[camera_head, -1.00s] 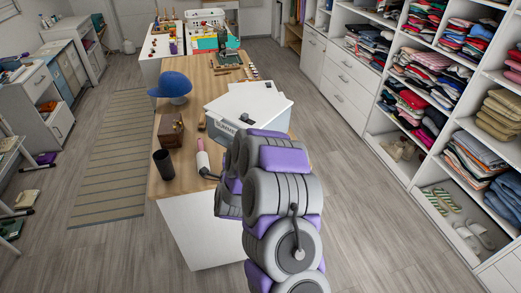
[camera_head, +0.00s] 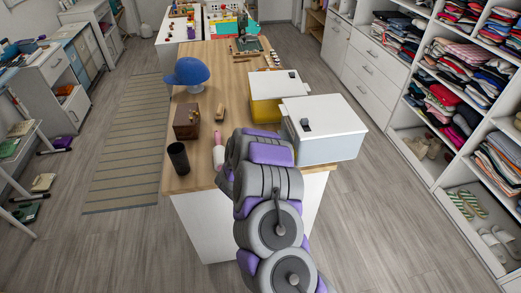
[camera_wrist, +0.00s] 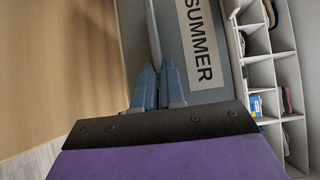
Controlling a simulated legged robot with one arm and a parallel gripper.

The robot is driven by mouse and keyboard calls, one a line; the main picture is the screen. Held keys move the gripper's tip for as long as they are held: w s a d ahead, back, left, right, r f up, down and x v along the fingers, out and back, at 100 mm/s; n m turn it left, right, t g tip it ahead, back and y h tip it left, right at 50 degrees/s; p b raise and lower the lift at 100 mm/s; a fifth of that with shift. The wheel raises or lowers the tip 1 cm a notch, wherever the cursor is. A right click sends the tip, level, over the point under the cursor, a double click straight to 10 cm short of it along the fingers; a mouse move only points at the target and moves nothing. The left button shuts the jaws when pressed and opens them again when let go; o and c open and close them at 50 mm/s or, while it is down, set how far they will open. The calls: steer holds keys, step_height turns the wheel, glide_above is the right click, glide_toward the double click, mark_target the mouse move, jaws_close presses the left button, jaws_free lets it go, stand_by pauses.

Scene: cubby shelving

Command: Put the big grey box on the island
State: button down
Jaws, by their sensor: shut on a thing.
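The big grey box (camera_head: 325,147) has a white lid and pale grey sides. In the head view it is at the right front of the island (camera_head: 215,120), partly beyond its right edge. I cannot tell whether it rests on the top or is held above it. My gripper (camera_wrist: 158,78) is shut on a thin edge or handle of the box in the wrist view, beside the box's SUMMER label (camera_wrist: 197,40). In the head view my arm hides the gripper and the box's near left side.
A yellow box (camera_head: 265,108) with a white lid stands close behind and left. A blue cap (camera_head: 187,72), a brown wooden box (camera_head: 186,122), a dark cup (camera_head: 178,157) and a pink-and-white bottle (camera_head: 218,150) stand on the island. Clothes shelving (camera_head: 400,130) lines the right.

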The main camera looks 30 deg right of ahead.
steer(key=w+a, duration=0.2)
steer(key=w+a+b, duration=0.1)
steer(key=w+a, duration=0.1)
steer(key=a, duration=0.1)
steer(key=w+a, duration=0.3)
steer(key=shift+w+a+f, duration=0.1)
steer(key=shift+f, duration=0.3)
steer(key=shift+w, duration=0.3)
step_height(320, 180, down, 4)
steer(key=shift+r+b, duration=0.25)
steer(key=shift+b, duration=0.5)
steer(key=shift+a+f, duration=0.1)
steer(key=shift+a, duration=0.1)
steer(key=shift+f+b, duration=0.3)
steer(key=shift+b, duration=0.05)
steer(key=c, duration=1.7)
jaws_free()
steer(key=shift+f, duration=0.1)
steer(key=o, duration=0.5)
steer(key=shift+s, duration=0.1)
